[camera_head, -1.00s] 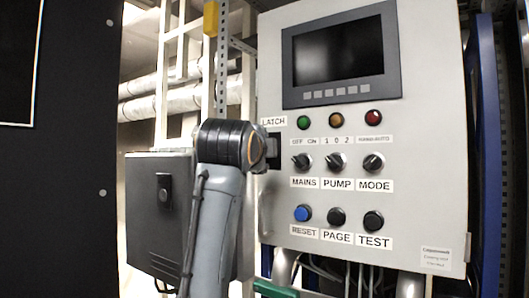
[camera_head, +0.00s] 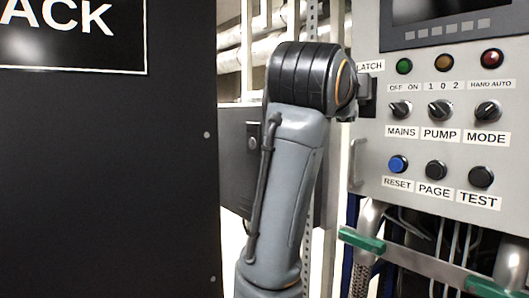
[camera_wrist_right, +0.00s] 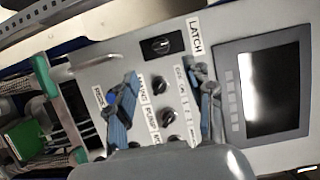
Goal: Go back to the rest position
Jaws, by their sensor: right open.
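A grey control panel (camera_head: 372,175) stands at the right of the head view. It bears a row of lamps, the MAINS (camera_head: 400,110), PUMP (camera_head: 440,110) and MODE (camera_head: 487,111) knobs, a blue RESET button (camera_head: 398,164) and black buttons. A grey arm link of mine with a thick black joint rises in front of the panel's left edge and hides part of the LATCH area. My right gripper (camera_wrist_right: 165,103) shows in the right wrist view, open with its fingers apart over the panel face and nothing between them. My left gripper is in neither view.
A large black cabinet face (camera_head: 100,180) fills the left side of the head view. A dark grey box (camera_head: 236,150) is behind my arm. Green-handled bars (camera_head: 362,240) and hoses lie below the panel. A screen (camera_wrist_right: 262,90) shows in the right wrist view.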

